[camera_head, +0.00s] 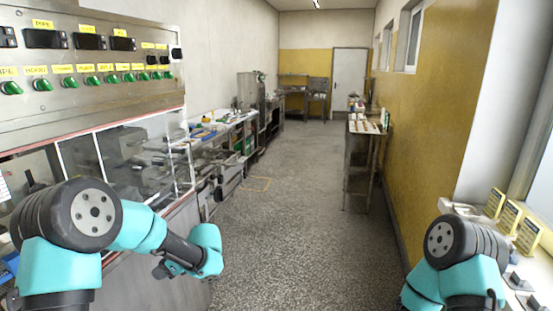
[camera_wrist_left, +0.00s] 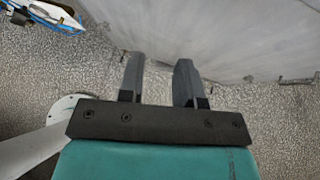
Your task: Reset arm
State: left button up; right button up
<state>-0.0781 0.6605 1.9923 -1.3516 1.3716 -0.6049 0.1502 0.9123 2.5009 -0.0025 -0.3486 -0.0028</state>
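My left arm comes in from the left in the head view, black and teal, bent in front of the enrober machine. Its left gripper (camera_head: 163,270) hangs low beside the machine's lower panel, at the aisle side. In the left wrist view the two dark fingers of the left gripper (camera_wrist_left: 158,75) stand apart with nothing between them. The speckled floor and a pale panel lie beyond them. My right arm shows at the lower right of the head view, but its gripper is out of the picture.
The enrober machine (camera_head: 60,107) has a control panel with green knobs and glass doors below. A worktable (camera_head: 358,128) stands by the yellow wall. Small yellow-labelled boxes (camera_head: 508,215) stand near my right arm. The aisle floor (camera_head: 290,220) is clear.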

pick_arm(q)
jog(key=s+d+f+n+h, duration=0.4)
jog(key=s+f+n+h, duration=0.1)
jog(key=s+f+n, duration=0.2)
jog(key=s+d+f+n+h, duration=0.4)
jog(key=s+f+n, duration=0.3)
jog(key=f, duration=0.5)
jog(key=s+d+f+n+t+h, duration=0.1)
jog(key=s+d+f+n+h, duration=0.3)
jog(key=s+f, duration=0.5)
jog(key=s+n+h, duration=0.1)
jog(key=s+n, duration=0.1)
jog(key=shift+f+n+h, duration=0.3)
jog(key=shift+n, duration=0.1)
